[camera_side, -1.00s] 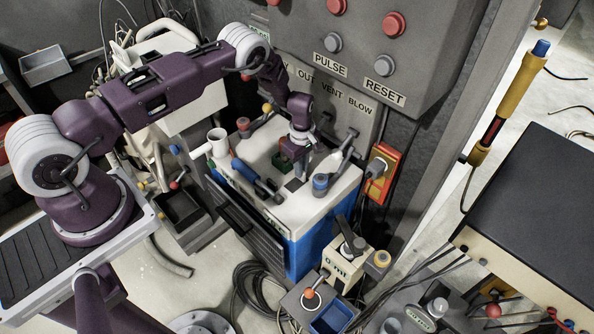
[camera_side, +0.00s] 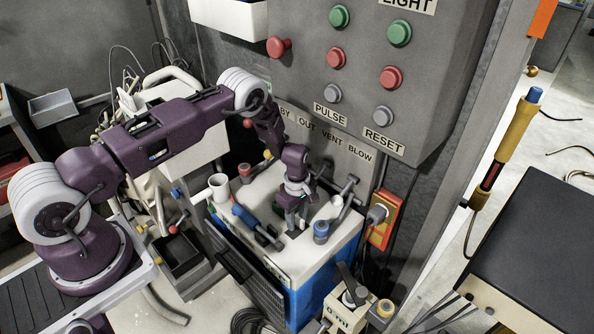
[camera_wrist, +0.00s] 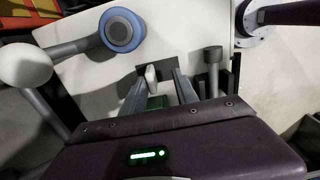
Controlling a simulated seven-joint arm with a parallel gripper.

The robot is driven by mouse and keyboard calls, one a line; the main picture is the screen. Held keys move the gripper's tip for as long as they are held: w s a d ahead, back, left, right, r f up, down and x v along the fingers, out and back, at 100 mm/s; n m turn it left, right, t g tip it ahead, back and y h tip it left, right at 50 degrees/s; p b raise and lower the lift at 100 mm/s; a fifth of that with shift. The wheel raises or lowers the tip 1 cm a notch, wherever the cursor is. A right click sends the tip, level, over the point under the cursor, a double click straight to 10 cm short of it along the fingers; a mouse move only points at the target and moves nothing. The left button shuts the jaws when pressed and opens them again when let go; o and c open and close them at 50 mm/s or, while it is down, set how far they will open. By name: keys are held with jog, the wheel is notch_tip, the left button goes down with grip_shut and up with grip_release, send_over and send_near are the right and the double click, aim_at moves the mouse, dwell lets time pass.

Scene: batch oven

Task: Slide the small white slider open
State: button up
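The small white slider (camera_wrist: 151,75) shows in the wrist view as a short white tab beside a dark slot (camera_wrist: 181,66) in the white top panel. My gripper (camera_wrist: 158,82) is open, with one grey finger on each side of the tab. The tab is nearer the left finger; I cannot tell whether they touch. A green block (camera_wrist: 157,102) shows between the fingers, nearer the palm. In the side view, my gripper (camera_side: 294,224) points down at the white top of the blue-sided box (camera_side: 318,272), and the slider cannot be made out there.
A blue-capped knob (camera_wrist: 122,29) and a white ball-ended lever (camera_wrist: 25,63) stand left of my fingers. A grey post (camera_wrist: 212,72) stands close on the right. In the side view, a blue-handled lever (camera_side: 247,218) and white cup (camera_side: 219,187) are to the left.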

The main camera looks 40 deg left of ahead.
notch_tip(320, 180, up, 7)
notch_tip(320, 180, down, 8)
jog(key=shift+f, duration=0.2)
jog(key=shift+s+r, duration=0.2)
jog(key=shift+s, duration=1.05)
jog(key=s+d+r+m+t, duration=0.1)
jog(key=r+m, duration=0.2)
jog(key=r, duration=1.3)
jog(key=s+d+r+m+t, duration=0.1)
jog(key=d+r+m, duration=0.1)
jog(key=r, duration=1.4)
jog(key=shift+m, duration=0.7)
jog(key=shift+r, duration=0.1)
